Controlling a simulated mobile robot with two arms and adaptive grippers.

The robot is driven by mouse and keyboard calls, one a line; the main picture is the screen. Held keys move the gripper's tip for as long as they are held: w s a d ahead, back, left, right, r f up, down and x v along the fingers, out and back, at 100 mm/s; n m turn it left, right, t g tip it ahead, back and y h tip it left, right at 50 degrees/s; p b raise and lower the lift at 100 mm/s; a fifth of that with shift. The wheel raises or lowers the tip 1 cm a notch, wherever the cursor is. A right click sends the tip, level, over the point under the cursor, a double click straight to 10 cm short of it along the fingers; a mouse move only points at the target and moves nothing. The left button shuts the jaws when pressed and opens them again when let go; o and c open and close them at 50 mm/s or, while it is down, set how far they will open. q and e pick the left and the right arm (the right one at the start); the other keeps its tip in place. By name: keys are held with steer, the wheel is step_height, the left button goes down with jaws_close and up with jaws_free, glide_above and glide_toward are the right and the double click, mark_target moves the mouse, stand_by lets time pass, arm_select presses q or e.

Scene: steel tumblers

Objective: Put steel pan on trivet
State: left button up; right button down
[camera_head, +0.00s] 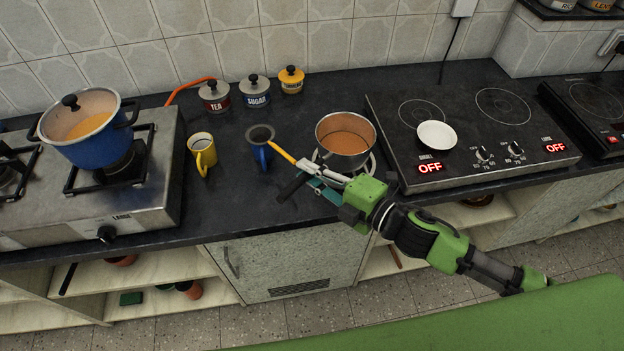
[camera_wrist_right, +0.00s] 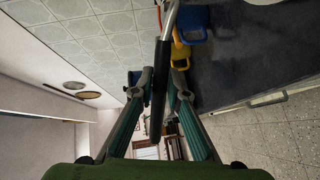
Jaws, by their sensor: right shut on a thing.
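The steel pan (camera_head: 346,136), with brown contents, is upright in the middle of the counter in the head view. A pale metal ring that looks like the trivet (camera_head: 371,166) shows around the pan's lower edge. The pan hides most of it, and I cannot tell whether the pan rests on it or is just above. My right gripper (camera_head: 305,183) is shut on the pan's black handle. The handle also shows between the fingers (camera_wrist_right: 158,88) in the right wrist view. My left gripper is not in view.
A blue mug (camera_head: 262,155) and a yellow mug (camera_head: 205,158) stand left of the pan. A thin yellow bar (camera_head: 281,152) lies near the handle. A blue pot (camera_head: 92,135) is on the left stove. A white bowl (camera_head: 437,136) sits on the right hob (camera_head: 400,112).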

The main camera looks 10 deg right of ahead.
steer(key=shift+w+d+f, duration=0.25)
steer(key=shift+w+f, duration=0.1)
step_height(320, 180, down, 3)
steer(key=shift+f, duration=0.1)
steer(key=shift+f, duration=0.2)
steer(key=c, duration=2)
jaws_free()
steer(key=shift+s+r, duration=0.1)
steer(key=shift+r, duration=0.05)
